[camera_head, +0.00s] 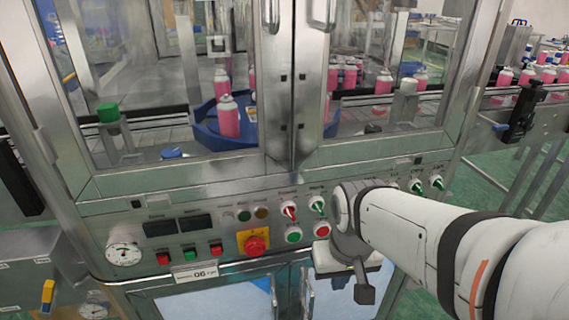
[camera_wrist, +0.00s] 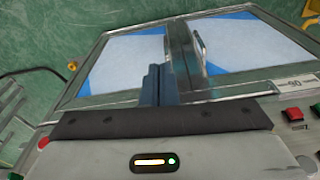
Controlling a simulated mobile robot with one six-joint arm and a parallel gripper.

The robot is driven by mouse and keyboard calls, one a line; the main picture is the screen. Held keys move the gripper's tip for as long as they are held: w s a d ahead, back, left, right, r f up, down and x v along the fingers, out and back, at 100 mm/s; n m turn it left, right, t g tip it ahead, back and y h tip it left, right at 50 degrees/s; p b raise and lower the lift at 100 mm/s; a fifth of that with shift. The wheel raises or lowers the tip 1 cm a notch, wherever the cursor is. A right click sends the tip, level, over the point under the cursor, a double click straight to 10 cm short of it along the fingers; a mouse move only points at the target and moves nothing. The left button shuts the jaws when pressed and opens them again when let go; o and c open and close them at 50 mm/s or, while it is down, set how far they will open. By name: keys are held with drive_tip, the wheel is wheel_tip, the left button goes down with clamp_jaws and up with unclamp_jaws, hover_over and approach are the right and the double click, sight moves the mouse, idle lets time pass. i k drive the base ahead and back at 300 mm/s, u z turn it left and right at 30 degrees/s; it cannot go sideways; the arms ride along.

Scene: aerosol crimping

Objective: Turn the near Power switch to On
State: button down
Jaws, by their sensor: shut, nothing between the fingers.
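A rotary switch with a red and white handle (camera_head: 289,211) sits on the machine's control panel, left of my arm. The small label above it is too blurred to read surely as Power. A similar green-handled switch (camera_head: 318,205) is just right of it. My gripper (camera_head: 364,293) hangs in front of the panel, below and right of these switches, apart from them. In the wrist view its fingers (camera_wrist: 153,84) are together and empty, over the lower cabinet doors. My arm hides part of the panel's right side.
Below the switches are a green button (camera_head: 293,235) and a red button (camera_head: 322,229). A red emergency stop on a yellow plate (camera_head: 255,244) is further left. More rotary switches (camera_head: 416,187) show beyond my arm. Glass doors with metal handles (camera_head: 272,14) stand above the panel.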

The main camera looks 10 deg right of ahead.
sight(289, 211)
drive_tip(key=u, duration=0.95)
drive_tip(key=k, duration=1.9)
drive_tip(key=z, duration=0.6)
drive_tip(key=i, duration=1)
drive_tip(key=z, duration=0.05)
